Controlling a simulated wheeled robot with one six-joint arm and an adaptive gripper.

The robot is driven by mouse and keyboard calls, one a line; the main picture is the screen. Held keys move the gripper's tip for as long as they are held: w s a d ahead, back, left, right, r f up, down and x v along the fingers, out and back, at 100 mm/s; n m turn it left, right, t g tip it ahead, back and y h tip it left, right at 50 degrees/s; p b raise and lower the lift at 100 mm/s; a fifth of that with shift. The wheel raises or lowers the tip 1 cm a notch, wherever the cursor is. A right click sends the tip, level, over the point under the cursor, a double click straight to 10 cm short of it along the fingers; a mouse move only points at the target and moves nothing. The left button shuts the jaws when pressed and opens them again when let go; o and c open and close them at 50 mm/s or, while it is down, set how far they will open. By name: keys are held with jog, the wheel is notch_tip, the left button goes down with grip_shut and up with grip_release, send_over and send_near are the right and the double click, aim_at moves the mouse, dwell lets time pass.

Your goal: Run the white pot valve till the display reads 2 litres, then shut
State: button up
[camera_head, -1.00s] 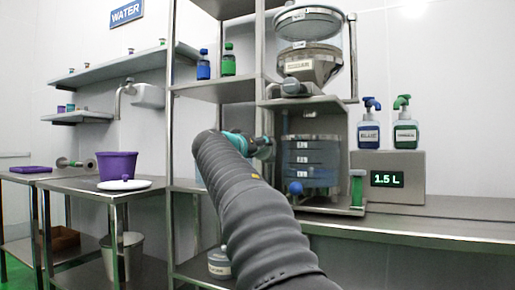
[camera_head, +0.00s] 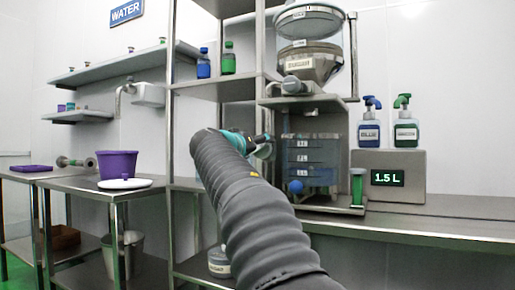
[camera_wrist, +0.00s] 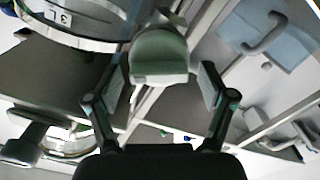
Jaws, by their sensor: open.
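The display (camera_head: 388,178) reads 1.5 L on a grey box at the right. A clear tank (camera_head: 325,160) with level labels holds bluish content. A blue ball knob (camera_head: 295,187) shows at its lower front. My gripper (camera_head: 264,143) is at the tank's left side, mostly hidden behind my arm. In the wrist view my gripper (camera_wrist: 158,88) is open, its fingers spread either side of a pale grey-green knob-like part (camera_wrist: 160,57). I cannot tell whether the fingers touch it, or whether it is the white pot valve. The tank rim with a label (camera_wrist: 62,18) shows upper left.
A funnel hopper (camera_head: 310,62) stands above the tank. Blue (camera_head: 370,125) and green (camera_head: 404,125) pump bottles stand on the display box. A green cylinder (camera_head: 357,188) stands right of the tank. A purple bucket (camera_head: 117,165) sits on the left table. The right counter (camera_head: 450,215) is clear.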

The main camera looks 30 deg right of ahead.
jog(key=v, duration=1.1)
jog(key=shift+s, duration=0.1)
dwell(6.8)
